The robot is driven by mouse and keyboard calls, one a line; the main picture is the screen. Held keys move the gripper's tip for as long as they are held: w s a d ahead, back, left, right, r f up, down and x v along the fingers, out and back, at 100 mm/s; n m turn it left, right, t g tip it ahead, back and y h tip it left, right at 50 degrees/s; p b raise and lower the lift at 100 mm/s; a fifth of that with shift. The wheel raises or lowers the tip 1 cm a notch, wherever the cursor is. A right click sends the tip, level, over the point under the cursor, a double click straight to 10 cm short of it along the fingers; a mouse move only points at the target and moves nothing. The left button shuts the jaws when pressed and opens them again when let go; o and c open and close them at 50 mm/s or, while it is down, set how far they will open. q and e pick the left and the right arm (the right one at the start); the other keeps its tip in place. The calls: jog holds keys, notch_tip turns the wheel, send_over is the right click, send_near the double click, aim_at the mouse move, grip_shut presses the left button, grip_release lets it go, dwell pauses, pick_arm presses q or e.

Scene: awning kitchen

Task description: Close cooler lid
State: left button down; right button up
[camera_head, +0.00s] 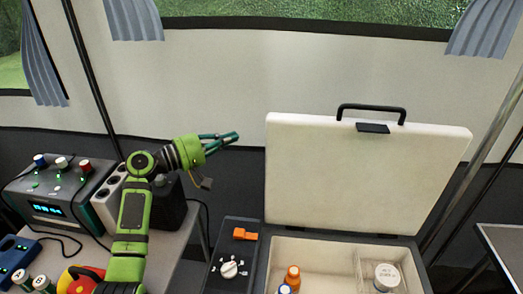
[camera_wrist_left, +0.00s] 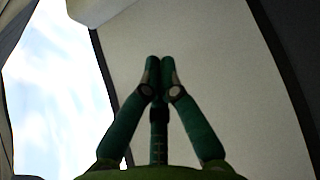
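The cooler (camera_head: 320,250) stands at the bottom right of the head view. Its white lid (camera_head: 365,175) is open and stands upright at the back edge, with a black handle (camera_head: 372,108) and dark latch (camera_head: 373,128) along its top. My left gripper (camera_head: 232,138) is left of the lid near its upper half, apart from it, with fingers pointing right. In the wrist view its green fingertips (camera_wrist_left: 160,66) are together with nothing between them. My right gripper is not in view.
Inside the cooler are an orange-capped bottle (camera_head: 292,276) and a white-lidded jar (camera_head: 386,277). A dark side panel (camera_head: 230,269) with a knob and orange switch adjoins its left. A table with a control box (camera_head: 55,200) is at left; another table (camera_head: 502,245) is at right.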

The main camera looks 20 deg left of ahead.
pick_arm(q)
jog(key=w+d+f+p, duration=0.1)
jog(key=w+d+p, duration=0.2)
jog(key=d, duration=0.4)
jog(key=shift+w+f, duration=0.2)
jog(key=shift+w, duration=0.35)
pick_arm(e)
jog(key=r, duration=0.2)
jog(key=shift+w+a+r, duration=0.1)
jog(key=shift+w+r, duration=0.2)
pick_arm(q)
jog(key=shift+d, duration=0.1)
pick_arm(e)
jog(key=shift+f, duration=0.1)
